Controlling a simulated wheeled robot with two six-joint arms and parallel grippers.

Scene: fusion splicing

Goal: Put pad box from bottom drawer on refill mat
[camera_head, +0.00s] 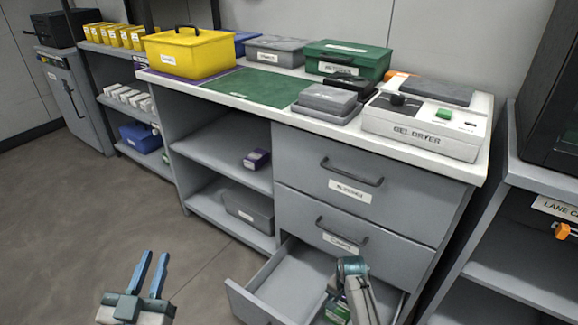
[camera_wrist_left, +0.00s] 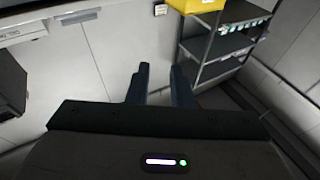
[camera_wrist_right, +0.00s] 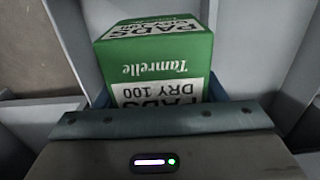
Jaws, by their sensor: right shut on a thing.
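The pad box (camera_head: 338,312), green with white labels, is in the open bottom drawer (camera_head: 282,275), mostly hidden by my right arm. In the right wrist view the pad box (camera_wrist_right: 155,58) fills the space ahead of the palm, its printing upside down. My right gripper (camera_head: 337,290) reaches down into the drawer and is shut on the pad box. My left gripper (camera_head: 150,272) is open and empty above the floor, left of the drawer.
A yellow box (camera_head: 188,54) stands left of the green mat. Grey cases (camera_head: 326,100) and a gel dryer (camera_head: 425,125) stand to its right. A grey box (camera_head: 275,52) and a green case (camera_head: 348,58) are behind. The two upper drawers (camera_head: 350,187) are shut.

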